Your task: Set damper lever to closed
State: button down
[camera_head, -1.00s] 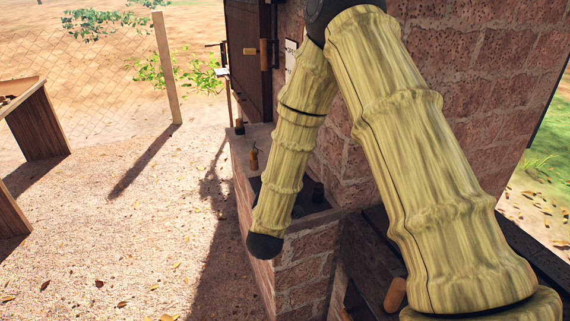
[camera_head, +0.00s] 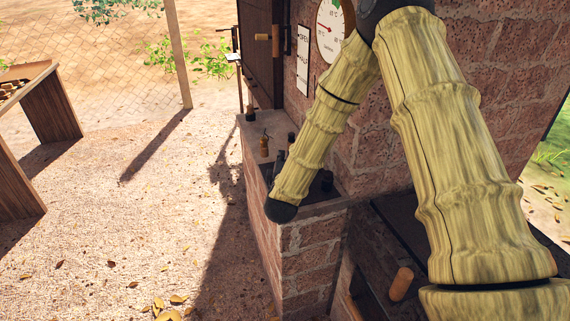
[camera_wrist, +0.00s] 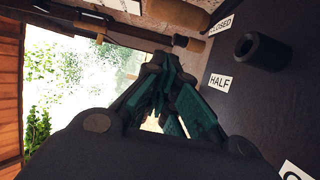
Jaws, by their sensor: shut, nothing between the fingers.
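In the wrist view, a dark plate (camera_wrist: 258,105) carries the labels CLOSED (camera_wrist: 221,26) and HALF (camera_wrist: 220,82), with a third label cut off at the lower right. A wooden handle (camera_wrist: 178,12) lies at the top edge, beside the CLOSED label; it looks like the damper lever's grip, but its arm is not clear. A black round knob (camera_wrist: 262,50) sticks out of the plate. My gripper (camera_wrist: 166,68) is shut and empty, left of the HALF label and apart from the wooden handle. My arm hides the gripper in the head view.
In the head view, a white label plate (camera_head: 303,60) and a round dial (camera_head: 330,28) are on the brick wall. A wooden table (camera_head: 50,95) stands left; gravel between is clear.

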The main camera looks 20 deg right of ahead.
jog(key=shift+w+d+f+p, duration=0.15)
jog(key=shift+w+d, duration=0.35)
jog(key=shift+d, duration=0.25)
jog(key=shift+w+d+r+p, duration=0.1)
jog(key=shift+w+d, duration=0.4)
jog(key=shift+d, duration=0.2)
jog(key=shift+w+d+f+p, duration=0.15)
jog(key=shift+w+d, duration=0.35)
jog(key=shift+d, duration=0.25)
jog(key=shift+r, duration=0.1)
